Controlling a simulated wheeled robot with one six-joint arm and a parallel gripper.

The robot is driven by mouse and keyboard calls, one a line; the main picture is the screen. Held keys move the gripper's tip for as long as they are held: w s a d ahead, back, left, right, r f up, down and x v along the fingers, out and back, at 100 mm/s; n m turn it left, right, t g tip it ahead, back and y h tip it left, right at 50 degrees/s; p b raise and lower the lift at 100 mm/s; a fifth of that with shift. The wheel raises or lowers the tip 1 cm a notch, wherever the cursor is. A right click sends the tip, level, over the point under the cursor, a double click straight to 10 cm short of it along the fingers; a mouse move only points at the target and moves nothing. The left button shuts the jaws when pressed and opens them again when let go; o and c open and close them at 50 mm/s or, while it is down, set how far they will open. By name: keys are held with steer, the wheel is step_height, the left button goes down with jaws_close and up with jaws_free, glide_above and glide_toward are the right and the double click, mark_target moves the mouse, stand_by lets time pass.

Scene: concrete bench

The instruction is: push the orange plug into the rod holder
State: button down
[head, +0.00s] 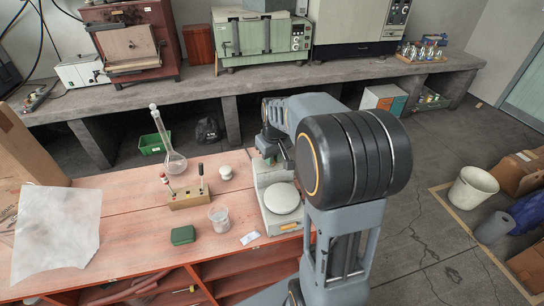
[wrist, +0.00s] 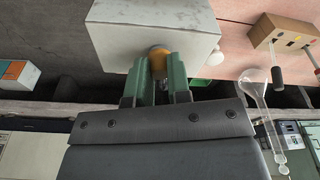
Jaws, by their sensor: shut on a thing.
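My gripper (wrist: 162,78) has green fingers shut on the orange plug (wrist: 159,55), whose rounded end shows between the fingertips in the wrist view. In the head view my gripper (head: 272,148) is above the back of the white balance, and the plug cannot be made out there. The rod holder (head: 186,202) is a tan block on the red bench, to the left of my gripper and apart from it. It carries upright rods, one with a black handle. In the wrist view the rod holder (wrist: 281,34) is at the upper right, with small dark holes in its face.
The white balance (head: 274,224) stands under my arm. A tall glass flask (head: 174,162), a small white jar (head: 225,172), a clear beaker (head: 219,217) and a green case (head: 183,235) stand around the rod holder. A white sheet (head: 55,230) lies at the left.

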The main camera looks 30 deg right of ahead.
steer(key=c, duration=0.6)
jaws_free()
steer(key=shift+r, duration=0.1)
steer(key=shift+r+p, duration=2.65)
steer(key=shift+r, duration=0.8)
steer(key=shift+f, duration=0.1)
